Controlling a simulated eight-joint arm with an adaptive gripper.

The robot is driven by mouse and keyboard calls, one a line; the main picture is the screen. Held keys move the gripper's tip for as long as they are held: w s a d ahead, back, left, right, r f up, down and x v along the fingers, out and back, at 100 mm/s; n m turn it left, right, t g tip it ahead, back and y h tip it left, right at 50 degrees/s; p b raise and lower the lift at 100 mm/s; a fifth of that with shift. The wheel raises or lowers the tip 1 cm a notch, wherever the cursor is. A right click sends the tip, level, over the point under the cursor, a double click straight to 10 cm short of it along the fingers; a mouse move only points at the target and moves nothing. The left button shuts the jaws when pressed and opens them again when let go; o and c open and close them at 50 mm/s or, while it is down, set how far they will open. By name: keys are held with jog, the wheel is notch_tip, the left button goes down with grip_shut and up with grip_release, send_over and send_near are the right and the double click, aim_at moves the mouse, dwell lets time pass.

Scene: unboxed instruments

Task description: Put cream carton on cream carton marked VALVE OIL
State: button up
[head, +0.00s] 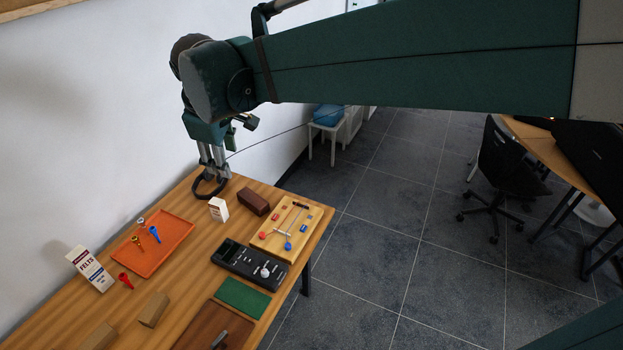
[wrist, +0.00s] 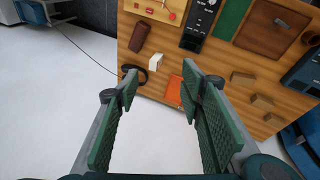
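A small cream carton (head: 218,209) stands upright near the back of the wooden table; its lettering is too small to read. A larger cream carton marked FELTS (head: 90,269) leans at an angle at the table's left end, beside the orange tray. I cannot read VALVE OIL on either carton. My gripper (head: 214,172) is above the table's back edge, left of and higher than the small carton. It also shows in the wrist view (wrist: 160,85), fingers wide apart and empty.
A black ring-shaped item (head: 208,188) lies beneath my gripper. The orange tray (head: 152,262) holds small coloured mouthpieces. A brown block (head: 253,201), a wooden board (head: 312,222), a black device (head: 249,263) and a green pad (head: 242,297) stand nearby. A white wall borders the table.

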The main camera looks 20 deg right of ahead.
jog(key=s+d+f+m+t, duration=0.1)
jog(key=s+d+f+m, duration=0.1)
jog(key=s+d+m, duration=0.2)
jog(key=s+d+f+m+t, duration=0.1)
jog(key=s+d+f+m, duration=0.1)
jog(key=s+d, duration=0.8)
jog(key=s+d+f+m+t, duration=0.1)
jog(key=s+d+f+m, duration=0.2)
jog(key=s+d+m, duration=0.2)
jog(key=s+d, duration=0.2)
jog(key=s, duration=0.1)
jog(key=shift+m, duration=0.3)
